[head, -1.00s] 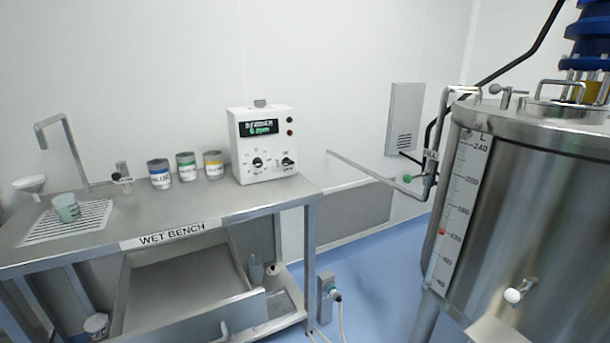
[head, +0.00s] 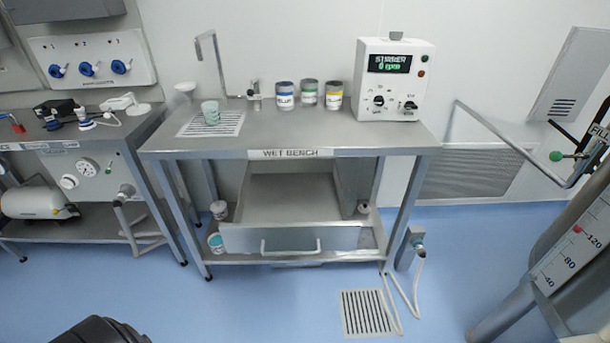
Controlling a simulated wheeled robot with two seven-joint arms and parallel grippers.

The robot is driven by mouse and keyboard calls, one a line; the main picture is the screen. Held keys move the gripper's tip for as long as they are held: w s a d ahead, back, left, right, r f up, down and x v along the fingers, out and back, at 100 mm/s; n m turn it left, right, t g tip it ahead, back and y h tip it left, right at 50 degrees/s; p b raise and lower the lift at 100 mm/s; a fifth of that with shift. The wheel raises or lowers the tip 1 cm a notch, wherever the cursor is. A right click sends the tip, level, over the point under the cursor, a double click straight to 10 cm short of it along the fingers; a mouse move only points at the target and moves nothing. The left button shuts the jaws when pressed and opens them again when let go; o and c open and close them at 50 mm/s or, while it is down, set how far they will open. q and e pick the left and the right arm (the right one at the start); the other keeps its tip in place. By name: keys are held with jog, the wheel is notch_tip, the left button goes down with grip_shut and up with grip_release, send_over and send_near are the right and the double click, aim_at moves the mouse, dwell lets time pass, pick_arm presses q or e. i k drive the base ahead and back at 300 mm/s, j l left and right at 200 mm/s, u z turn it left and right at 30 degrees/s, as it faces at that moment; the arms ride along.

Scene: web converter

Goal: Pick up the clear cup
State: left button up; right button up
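A pale green, see-through cup (head: 210,112) stands upright on the drain grid (head: 190,127) at the left of the wet bench (head: 290,142). I cannot tell whether it is the clear cup of the task. No other clear cup can be made out in the head view; the open drawer (head: 335,239) hides part of the lower shelf. Neither of my grippers is in view.
Jars with blue (head: 285,97), green (head: 308,94) and yellow (head: 334,95) labels and a white stirrer box (head: 393,80) stand on the bench. Two small tubs (head: 219,210) sit low at left. Blue floor (head: 270,305) in front is mostly clear, with a hose and floor drain (head: 368,313).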

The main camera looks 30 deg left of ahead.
aim_at(211, 111)
jog(key=u, duration=1.05)
jog(key=j+z, duration=0.2)
jog(key=z, duration=0.2)
jog(key=i+j+z, duration=0.1)
jog(key=z, duration=0.35)
jog(key=j+z, duration=0.25)
jog(key=z, duration=0.15)
jog(key=j+z, duration=0.2)
jog(key=z, duration=0.2)
jog(key=k+j+z, duration=0.15)
jog(key=j, duration=0.45)
jog(key=k+j+z, duration=0.2)
jog(key=j, duration=0.4)
jog(key=k+j+z, duration=0.15)
jog(key=k+j, duration=0.25)
jog(key=j, duration=0.15)
jog(key=k+j+z, duration=0.15)
jog(key=k+j, duration=0.15)
jog(key=j, duration=0.2)
jog(key=k+j+z, duration=0.2)
jog(key=j, duration=0.3)
jog(key=k, duration=0.1)
